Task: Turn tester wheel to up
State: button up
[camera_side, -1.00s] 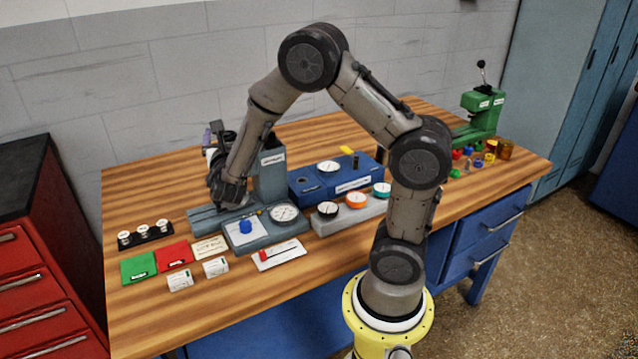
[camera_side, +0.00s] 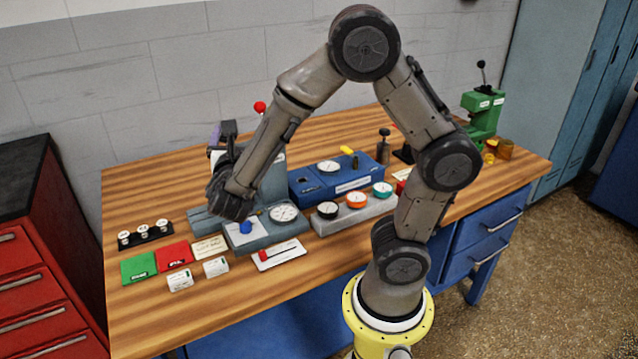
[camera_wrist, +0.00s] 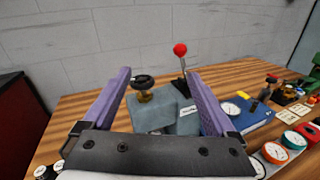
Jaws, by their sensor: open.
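The tester is a grey block (camera_side: 274,186) at the back left of the bench; it also shows in the wrist view (camera_wrist: 160,115). A black handwheel (camera_wrist: 143,81) on a brass stem stands at its top, left of a lever with a red ball (camera_wrist: 180,49). The red ball also shows in the side view (camera_side: 260,107). My gripper (camera_wrist: 157,74) is open and empty, with purple fingers spread either side of the handwheel in the wrist picture. I see no contact, and the depth between fingertips and wheel is unclear. My forearm hides part of the tester in the side view.
A grey box with a white dial (camera_side: 284,212) and blue knob (camera_side: 246,228) lies in front of the tester. To the right are a blue unit (camera_side: 325,182) and a grey strip of several gauges (camera_side: 352,214). Green and red pads (camera_side: 173,254) lie front left.

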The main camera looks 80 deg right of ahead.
jog(key=s+d+r+m+g+y, duration=0.1)
jog(key=s+d+m+g+y, duration=0.15)
jog(key=s+m, duration=0.4)
jog(key=s+d+m+g+y, duration=0.1)
jog(key=s+m+g+y, duration=0.1)
jog(key=s+m+g, duration=0.45)
jog(key=s+a+f+m+t+y, duration=0.1)
jog(key=s+a+m+t+y, duration=0.2)
jog(key=a, duration=0.3)
jog(key=s+a+f+m+t+y, duration=0.2)
jog(key=s+a+y, duration=0.1)
jog(key=a+y, duration=0.3)
jog(key=shift+s+a+f+m+t, duration=0.25)
jog(key=shift+f+m+t, duration=0.05)
jog(key=shift+m+t, duration=0.1)
